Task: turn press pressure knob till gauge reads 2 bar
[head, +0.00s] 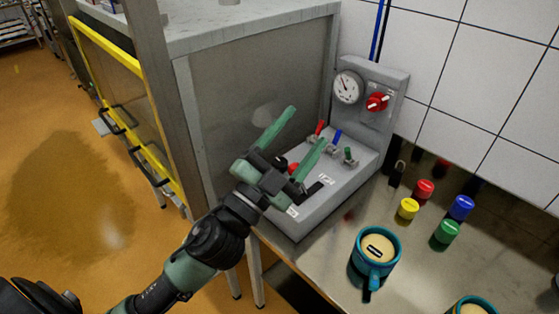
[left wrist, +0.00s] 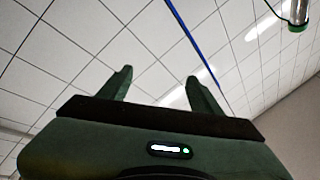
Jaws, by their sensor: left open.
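The red pressure knob (head: 377,102) sits on the grey upright panel of the press console (head: 392,76), at the upper right of the head view. The round white gauge (head: 347,87) is just left of it; its needle is too small to read. My left gripper (head: 298,132) is open and empty, in front of and to the left of the panel, apart from the knob. In the left wrist view its two fingers (left wrist: 154,88) stand apart against white wall tiles, and neither knob nor gauge shows there. My right gripper is not in view.
Small coloured levers (head: 337,137) stand on the console base below the panel. A grey cabinet (head: 245,95) stands close on the left. Red, yellow, blue and green caps (head: 446,231) and a teal mug (head: 375,262) are on the metal bench at the right.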

